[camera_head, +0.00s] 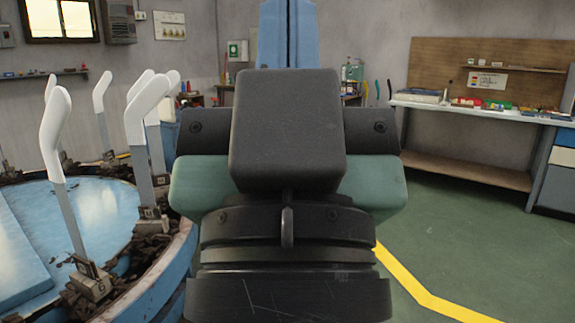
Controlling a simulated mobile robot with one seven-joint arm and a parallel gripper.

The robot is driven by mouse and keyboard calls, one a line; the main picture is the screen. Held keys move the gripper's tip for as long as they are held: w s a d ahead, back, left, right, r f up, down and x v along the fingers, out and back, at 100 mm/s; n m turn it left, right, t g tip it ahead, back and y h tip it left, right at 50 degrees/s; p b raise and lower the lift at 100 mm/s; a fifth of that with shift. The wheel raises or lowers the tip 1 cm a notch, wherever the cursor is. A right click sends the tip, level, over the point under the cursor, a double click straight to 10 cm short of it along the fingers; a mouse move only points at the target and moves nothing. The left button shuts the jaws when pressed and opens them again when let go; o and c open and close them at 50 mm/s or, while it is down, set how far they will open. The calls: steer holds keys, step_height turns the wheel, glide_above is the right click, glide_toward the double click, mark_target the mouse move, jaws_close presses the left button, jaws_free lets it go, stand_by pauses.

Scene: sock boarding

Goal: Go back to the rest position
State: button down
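Parts of my own arm fill the middle of the view: a dark block, green-sided links and a blue link rising behind. I cannot make out my gripper or its fingertips. Several white foot-shaped boarding forms (56,118) stand upright on grey posts at the left. One larger white form (147,105) stands close to the left of my arm. The posts are fixed around the rim of a round blue carousel (105,215). I see no loose sock, and the area behind my arm is hidden.
A workbench (505,115) with a brown pegboard (480,65) and small items stands at the back right. A blue and grey cabinet (558,170) is at the right edge. Green floor (470,235) with a yellow line (425,297) is clear at the right. The carousel's edge is close on the left.

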step_height(320, 180, up, 34)
steer(key=p, duration=3.1)
steer(key=shift+w+f, duration=0.1)
stand_by(2.1)
